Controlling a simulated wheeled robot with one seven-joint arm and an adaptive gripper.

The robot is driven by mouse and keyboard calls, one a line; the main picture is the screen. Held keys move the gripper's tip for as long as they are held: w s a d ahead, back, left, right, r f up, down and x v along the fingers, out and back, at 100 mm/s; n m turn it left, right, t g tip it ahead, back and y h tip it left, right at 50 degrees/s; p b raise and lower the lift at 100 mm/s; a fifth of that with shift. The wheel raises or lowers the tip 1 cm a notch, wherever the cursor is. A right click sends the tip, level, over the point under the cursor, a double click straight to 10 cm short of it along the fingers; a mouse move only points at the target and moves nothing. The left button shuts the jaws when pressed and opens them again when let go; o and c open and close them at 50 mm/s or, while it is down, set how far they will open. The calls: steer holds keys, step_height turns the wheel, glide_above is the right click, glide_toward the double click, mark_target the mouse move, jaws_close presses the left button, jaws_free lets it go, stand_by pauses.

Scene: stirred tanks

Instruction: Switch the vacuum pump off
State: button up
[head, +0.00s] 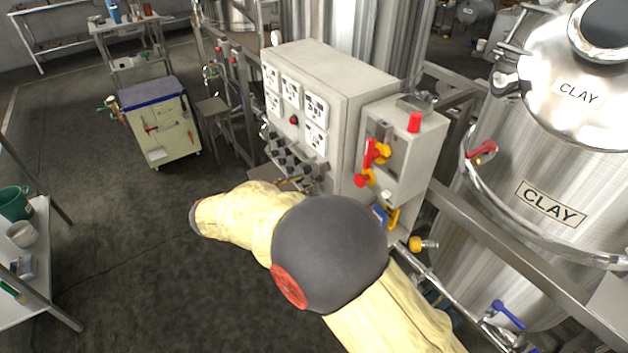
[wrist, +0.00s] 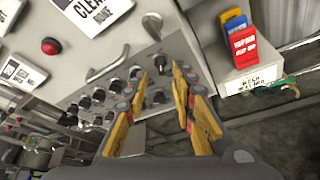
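The grey control cabinet (head: 335,75) stands mid-picture in the head view, with white label plates, a red button (head: 293,119) and rows of black knobs (head: 283,150) low on its front. In the wrist view the black knobs (wrist: 98,96) and red button (wrist: 50,46) are closer. I cannot read which control belongs to the vacuum pump. My gripper (wrist: 160,75) is open, its yellow-padded fingers apart and pointing at the knob panel. A dark knob (wrist: 160,63) shows between the fingertips; contact cannot be told. In the head view my arm hides most of the gripper.
A side box (head: 405,150) with a red-and-yellow handle (head: 373,155) adjoins the cabinet. Metal handles (wrist: 108,65) stick out near the knobs. A steel CLAY tank (head: 550,180) stands right. A cart (head: 160,125) and a white table (head: 30,260) are left, with clear floor between.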

mark_target(314, 181)
steer(key=b+x, duration=0.2)
steer(key=x, duration=0.4)
steer(key=shift+d+f, duration=0.1)
steer(key=shift+f, duration=0.05)
steer(key=shift+c, duration=1)
steer(key=c, duration=0.4)
jaws_close()
